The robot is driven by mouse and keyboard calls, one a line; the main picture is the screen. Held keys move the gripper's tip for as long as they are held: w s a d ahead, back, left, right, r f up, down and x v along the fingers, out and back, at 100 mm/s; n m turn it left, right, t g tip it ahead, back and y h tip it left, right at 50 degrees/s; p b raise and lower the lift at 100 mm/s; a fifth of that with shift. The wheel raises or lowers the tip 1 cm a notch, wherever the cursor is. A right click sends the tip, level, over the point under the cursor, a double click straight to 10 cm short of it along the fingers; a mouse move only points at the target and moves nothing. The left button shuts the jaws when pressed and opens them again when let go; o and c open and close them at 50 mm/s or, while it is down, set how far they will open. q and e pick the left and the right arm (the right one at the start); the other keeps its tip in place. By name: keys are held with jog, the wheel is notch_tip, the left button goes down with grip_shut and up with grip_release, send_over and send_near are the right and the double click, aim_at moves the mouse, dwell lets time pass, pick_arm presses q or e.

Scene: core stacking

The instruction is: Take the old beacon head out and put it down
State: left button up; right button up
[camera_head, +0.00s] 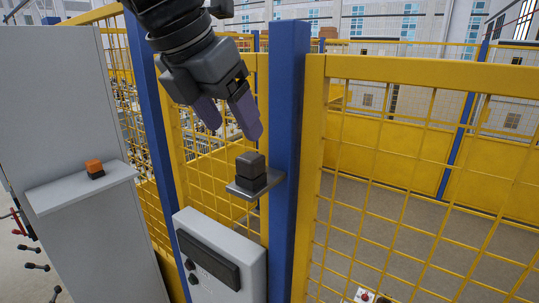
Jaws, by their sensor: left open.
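A dark grey block-shaped beacon head (251,164) sits on a dark base (251,182) on a small grey bracket (241,191) fixed to the blue post. I take it to be the old one. My left gripper (229,118) is above it and slightly to its left, pointing down. Its two purple fingers are apart with nothing between them. They do not appear to touch the beacon head. My right gripper is out of view.
An orange block (94,166) on a dark base stands on a grey shelf (62,193) on the cabinet at left. A blue post (287,100) and yellow mesh fence (410,170) are close by. A grey control box (219,282) is below the bracket.

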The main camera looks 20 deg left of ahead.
aim_at(251, 155)
pick_arm(q)
jog(key=x, duration=0.4)
jog(key=shift+w, duration=0.2)
jog(key=shift+x, duration=3.3)
jog(key=shift+s+f, duration=0.1)
jog(key=c, duration=1.1)
jog(key=shift+o, duration=0.2)
